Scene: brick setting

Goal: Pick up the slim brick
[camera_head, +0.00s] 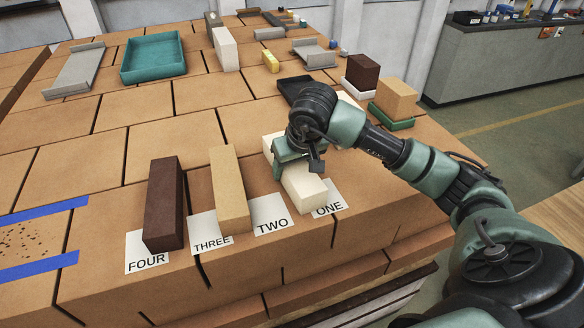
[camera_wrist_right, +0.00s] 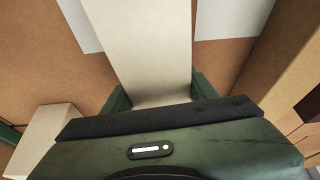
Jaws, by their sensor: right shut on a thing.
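My right gripper (camera_head: 291,154) is shut on a long cream brick (camera_head: 304,187), its green fingers on both sides of it. One end of the brick points to the table's front edge by the cards ONE (camera_head: 328,209) and TWO (camera_head: 272,224). The brick also shows between the fingers in the right wrist view (camera_wrist_right: 145,45). I cannot tell if it is clear of the surface. A tan brick (camera_head: 229,190) lies at card THREE (camera_head: 211,243), and a dark brown brick (camera_head: 164,205) at card FOUR (camera_head: 146,262). My left gripper is not in view.
Behind my gripper stand a black tray (camera_head: 296,88), a dark brown block (camera_head: 361,72) and a tan block (camera_head: 395,98) on a green tray. A teal tray (camera_head: 153,57) and a white block (camera_head: 226,49) are farther back. Blue tape (camera_head: 40,267) marks the left; the middle left is clear.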

